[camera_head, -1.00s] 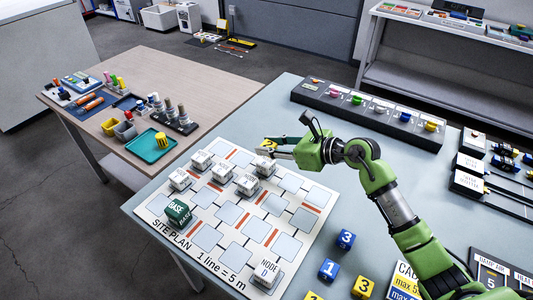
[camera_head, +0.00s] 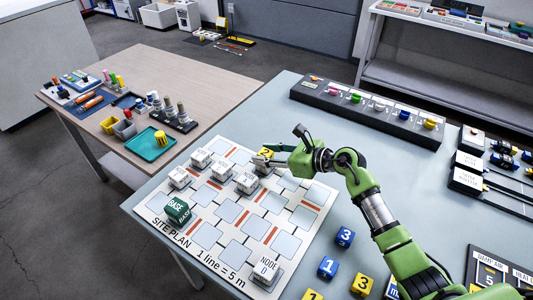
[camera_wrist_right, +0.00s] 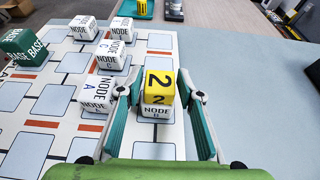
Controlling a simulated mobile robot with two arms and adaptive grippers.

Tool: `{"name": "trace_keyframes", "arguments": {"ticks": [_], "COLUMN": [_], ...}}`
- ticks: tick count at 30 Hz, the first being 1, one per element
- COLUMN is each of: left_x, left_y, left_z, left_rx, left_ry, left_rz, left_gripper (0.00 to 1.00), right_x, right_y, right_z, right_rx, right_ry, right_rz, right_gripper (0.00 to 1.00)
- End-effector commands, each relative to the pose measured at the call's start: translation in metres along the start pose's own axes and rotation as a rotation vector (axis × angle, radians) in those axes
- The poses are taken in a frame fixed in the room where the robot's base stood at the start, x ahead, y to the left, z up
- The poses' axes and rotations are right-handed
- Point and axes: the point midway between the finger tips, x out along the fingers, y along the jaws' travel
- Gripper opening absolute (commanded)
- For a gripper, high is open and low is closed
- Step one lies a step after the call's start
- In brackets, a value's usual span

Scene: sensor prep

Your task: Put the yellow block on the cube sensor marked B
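The yellow block marked 2 (camera_head: 267,153) rests on top of a white NODE cube on the site plan. In the right wrist view the block (camera_wrist_right: 159,86) sits squarely over that cube (camera_wrist_right: 156,109), whose letter is small and hard to read but looks like B. My right gripper (camera_head: 260,160) is around the block, with one finger on each side. In the right wrist view narrow gaps show between the fingers (camera_wrist_right: 159,74) and the block, so the gripper looks open. My left gripper is not in view.
Other white NODE cubes stand close by, including the NODE A cube (camera_wrist_right: 97,92) just left of my fingers, and the green BASE cube (camera_head: 177,210). The NODE D cube (camera_head: 265,271) is at the front. Blue blocks (camera_head: 328,267) and yellow number blocks (camera_head: 362,284) lie right of the site plan (camera_head: 207,240).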

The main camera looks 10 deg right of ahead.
Motion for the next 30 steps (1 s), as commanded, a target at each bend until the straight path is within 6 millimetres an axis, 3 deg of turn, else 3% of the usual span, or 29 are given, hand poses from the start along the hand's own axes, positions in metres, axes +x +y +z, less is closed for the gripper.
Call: {"name": "trace_keyframes", "arguments": {"ticks": [14,30], "left_x": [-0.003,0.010], "left_y": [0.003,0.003], "left_z": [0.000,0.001], "left_rx": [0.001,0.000], "left_ry": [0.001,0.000], "left_rz": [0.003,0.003], "left_gripper": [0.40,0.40], "right_x": [-0.006,-0.108], "right_y": [-0.001,0.000], "right_z": [0.003,0.001], "right_rx": [0.000,-0.001], "right_ry": [0.001,0.003], "right_rz": [-0.001,-0.001], "right_gripper": [0.42,0.42]}}
